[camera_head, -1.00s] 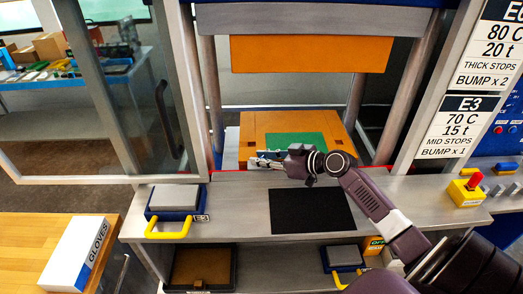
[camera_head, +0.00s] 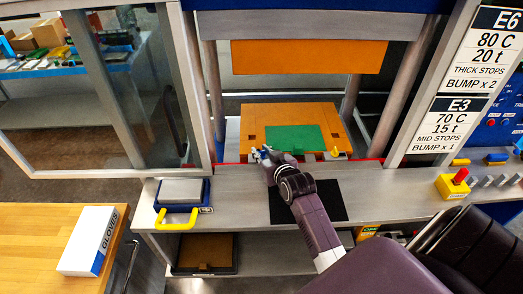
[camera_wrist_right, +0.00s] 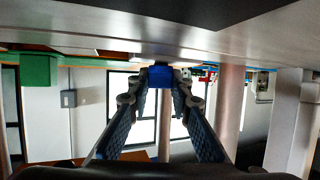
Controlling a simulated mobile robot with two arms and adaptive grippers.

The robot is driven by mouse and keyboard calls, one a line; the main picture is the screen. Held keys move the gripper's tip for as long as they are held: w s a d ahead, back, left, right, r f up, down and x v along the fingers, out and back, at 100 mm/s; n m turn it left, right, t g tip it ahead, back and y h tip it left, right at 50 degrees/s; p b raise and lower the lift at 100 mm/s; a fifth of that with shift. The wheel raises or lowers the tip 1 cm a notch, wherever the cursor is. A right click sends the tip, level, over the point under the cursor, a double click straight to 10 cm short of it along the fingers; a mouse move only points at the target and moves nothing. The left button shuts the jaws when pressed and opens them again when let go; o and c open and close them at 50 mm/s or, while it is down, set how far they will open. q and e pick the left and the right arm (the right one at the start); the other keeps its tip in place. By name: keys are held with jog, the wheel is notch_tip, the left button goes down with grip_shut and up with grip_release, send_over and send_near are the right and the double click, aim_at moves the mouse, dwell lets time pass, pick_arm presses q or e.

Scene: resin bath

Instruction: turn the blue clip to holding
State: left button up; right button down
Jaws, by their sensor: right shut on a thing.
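The blue clip (camera_wrist_right: 160,77) shows as a small blue block between the fingertips in the right wrist view. My right gripper (camera_wrist_right: 160,84) is shut on it. In the head view my right gripper (camera_head: 262,155) is at the front left edge of the orange plate (camera_head: 262,120). The gripper and wrist hide most of the clip there, so I cannot tell which way it is turned. A green sheet (camera_head: 297,138) lies on the orange plate. A small yellow-handled clip (camera_head: 337,152) sits at the plate's front right. My left gripper is not in view.
An upper orange plate (camera_head: 305,56) hangs above between metal columns. A black mat (camera_head: 335,203) lies on the front shelf under my right arm. A blue block with a yellow handle (camera_head: 181,200) stands to the left. A red-topped yellow button box (camera_head: 453,184) stands to the right.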

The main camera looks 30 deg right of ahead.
jog(key=shift+m+g+h, duration=0.3)
jog(key=shift+m+h, duration=0.2)
jog(key=shift+h, duration=0.1)
jog(key=c, duration=1.7)
grip_release()
jog(key=shift+s, duration=0.1)
jog(key=v, duration=1.1)
jog(key=shift+s+a+r, duration=0.1)
jog(key=shift+s+a, duration=0.05)
jog(key=shift+s, duration=0.2)
